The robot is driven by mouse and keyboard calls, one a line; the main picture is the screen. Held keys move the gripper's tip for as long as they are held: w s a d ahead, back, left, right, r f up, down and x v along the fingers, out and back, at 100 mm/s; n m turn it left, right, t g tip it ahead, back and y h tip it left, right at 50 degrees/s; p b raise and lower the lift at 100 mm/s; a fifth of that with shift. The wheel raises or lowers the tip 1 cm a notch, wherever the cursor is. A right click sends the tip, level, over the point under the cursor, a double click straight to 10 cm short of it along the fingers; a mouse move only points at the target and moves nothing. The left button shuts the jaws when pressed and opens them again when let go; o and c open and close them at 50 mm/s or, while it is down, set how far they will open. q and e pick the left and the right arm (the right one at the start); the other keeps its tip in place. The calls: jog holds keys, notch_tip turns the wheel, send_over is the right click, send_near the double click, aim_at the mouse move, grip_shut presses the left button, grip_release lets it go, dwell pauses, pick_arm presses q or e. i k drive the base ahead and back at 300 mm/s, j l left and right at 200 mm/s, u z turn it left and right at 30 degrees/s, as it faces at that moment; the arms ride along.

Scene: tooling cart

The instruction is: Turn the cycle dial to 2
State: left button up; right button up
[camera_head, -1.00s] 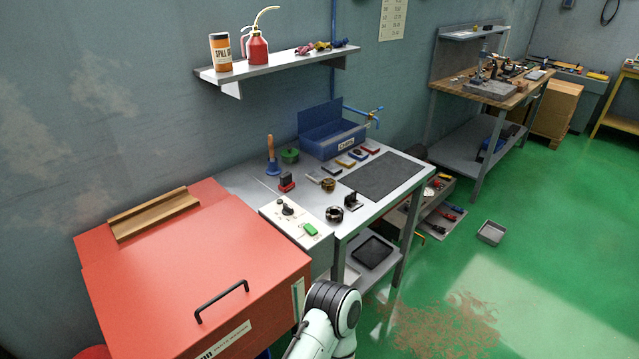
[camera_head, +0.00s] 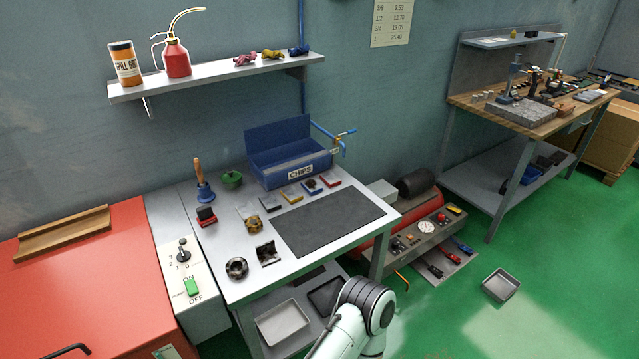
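The cycle dial (camera_head: 183,254) is a small black knob on the top of a narrow pale control box (camera_head: 206,312) between the red machine and the grey workbench. The numbers 3, 2, 1 and 0 are printed around its left and lower side. The knob is too small to tell which number it points to. A green switch (camera_head: 193,287) with ON and OFF labels sits just below it. Nothing touches the dial. A rounded white and black link of my arm shows at the bottom centre, but neither of my grippers is in view.
A wall shelf (camera_head: 220,75) hangs above.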

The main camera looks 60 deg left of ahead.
aim_at(184, 256)
jog(key=i+u, duration=0.1)
jog(key=u, duration=0.3)
jog(key=i+u, duration=0.1)
jog(key=u, duration=0.25)
jog(key=l+u, duration=0.1)
jog(key=u, duration=0.3)
jog(key=i+l+u, duration=0.1)
jog(key=u, duration=0.25)
